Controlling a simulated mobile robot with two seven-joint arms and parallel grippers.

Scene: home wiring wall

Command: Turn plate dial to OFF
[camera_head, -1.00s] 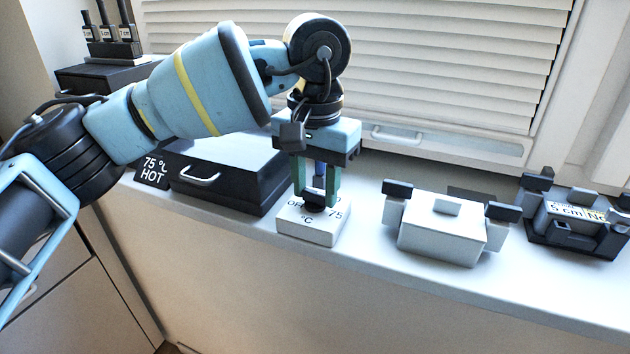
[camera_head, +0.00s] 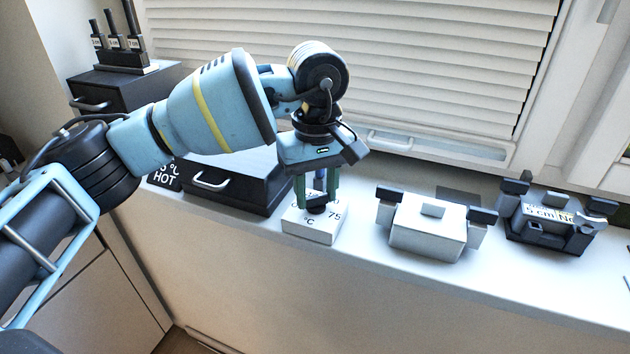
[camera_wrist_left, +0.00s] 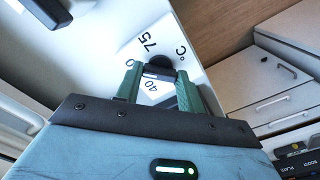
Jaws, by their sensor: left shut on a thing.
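The plate dial is a dark knob (camera_wrist_left: 158,64) on top of a small white box (camera_head: 316,230). The box is marked 75 and °C, and a 40 also shows in the left wrist view. My left gripper (camera_head: 317,206) points down over the box, its green fingers shut on the knob. In the left wrist view the fingers (camera_wrist_left: 160,80) sit on both sides of the knob. The gripper covers the OFF mark and most of the dial face, so I cannot read the dial's setting. My right gripper is not in view.
A dark case marked "75 °C HOT" with a silver handle (camera_head: 209,182) stands left of the dial box. A white lidded box (camera_head: 428,232) and a dark "5 cm" holder (camera_head: 553,226) stand to the right. Window blinds rise behind; the ledge's front edge is close.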

